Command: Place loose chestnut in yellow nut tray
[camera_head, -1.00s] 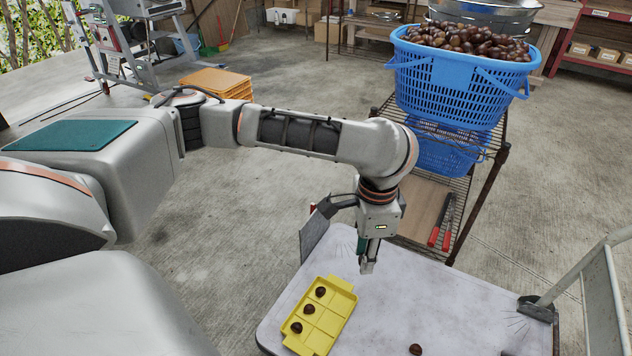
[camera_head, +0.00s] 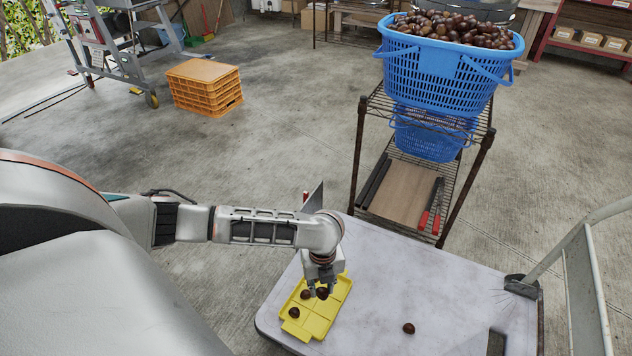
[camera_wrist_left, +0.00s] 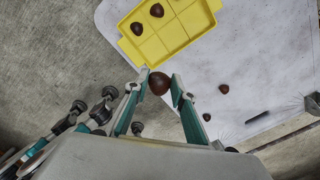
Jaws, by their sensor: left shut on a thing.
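The yellow nut tray (camera_head: 319,327) lies on the pale platform, with two chestnuts (camera_head: 293,313) (camera_head: 305,294) visible in cells along its left side. My left gripper (camera_head: 322,289) is above the tray and hides part of its far end. It is shut on a brown chestnut (camera_wrist_left: 159,83), held between its fingertips. In the left wrist view the tray (camera_wrist_left: 123,46) is cut off at the top and shows two chestnuts inside. Another loose chestnut (camera_head: 409,328) lies on the platform right of the tray. My right gripper is not in view.
The grey platform (camera_head: 440,290) is mostly clear, with a metal handle (camera_head: 588,290) at right. Behind it stands a wire rack (camera_head: 361,150) with blue baskets (camera_head: 440,80), the upper one full of chestnuts. Orange crates (camera_head: 205,87) stand on the floor at back left.

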